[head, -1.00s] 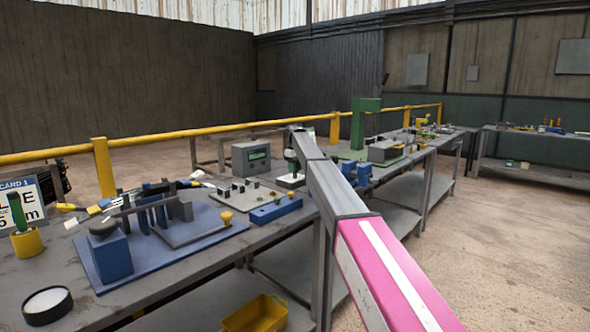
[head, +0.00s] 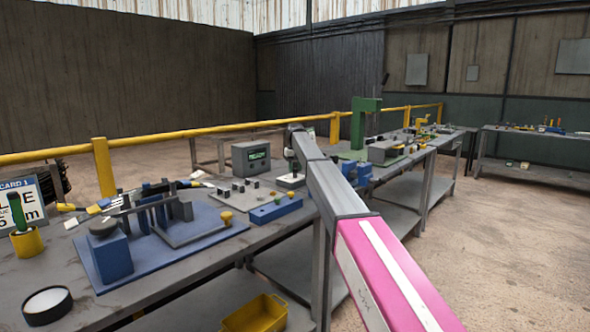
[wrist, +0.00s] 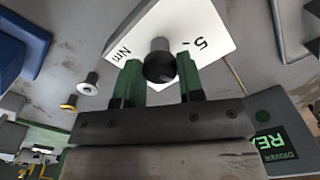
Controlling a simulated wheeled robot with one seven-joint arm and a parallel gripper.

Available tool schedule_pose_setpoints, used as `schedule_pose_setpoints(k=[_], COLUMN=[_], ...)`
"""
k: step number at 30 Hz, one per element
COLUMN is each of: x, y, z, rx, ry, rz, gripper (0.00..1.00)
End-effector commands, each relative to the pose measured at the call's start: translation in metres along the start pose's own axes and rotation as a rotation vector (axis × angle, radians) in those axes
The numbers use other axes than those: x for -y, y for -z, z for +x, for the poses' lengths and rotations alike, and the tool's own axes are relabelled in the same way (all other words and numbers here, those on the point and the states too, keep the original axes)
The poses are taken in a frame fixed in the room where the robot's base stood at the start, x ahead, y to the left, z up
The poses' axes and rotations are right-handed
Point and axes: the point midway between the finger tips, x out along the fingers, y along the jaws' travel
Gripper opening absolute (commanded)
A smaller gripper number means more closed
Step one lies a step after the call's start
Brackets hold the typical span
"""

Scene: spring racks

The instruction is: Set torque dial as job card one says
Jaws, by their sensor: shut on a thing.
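The torque dial shows in the wrist view as a dark round knob (wrist: 159,67) over a white plate (wrist: 208,22) marked "5" and "Nm". My gripper (wrist: 160,75) has its two green fingers on either side of the knob, shut on it. Which mark the dial points to cannot be told. In the head view the dial's pale base (head: 291,181) stands on the bench, and my arm partly hides it.
A grey box with a green display (head: 252,157) stands behind the dial; its display in the wrist view (wrist: 278,147) reads "DRIVER REA", cut off. A blue fixture (head: 120,258), a pale panel with small knobs (head: 240,196) and a blue block (head: 275,209) occupy the bench to the left.

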Motion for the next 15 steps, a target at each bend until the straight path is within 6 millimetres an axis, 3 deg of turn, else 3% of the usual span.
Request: schedule_pose_setpoints(k=[15], x=[0.0002], y=[-0.0001], z=[-0.0002], rx=[0.0], ry=[0.0], rz=[0.28], gripper=[0.12])
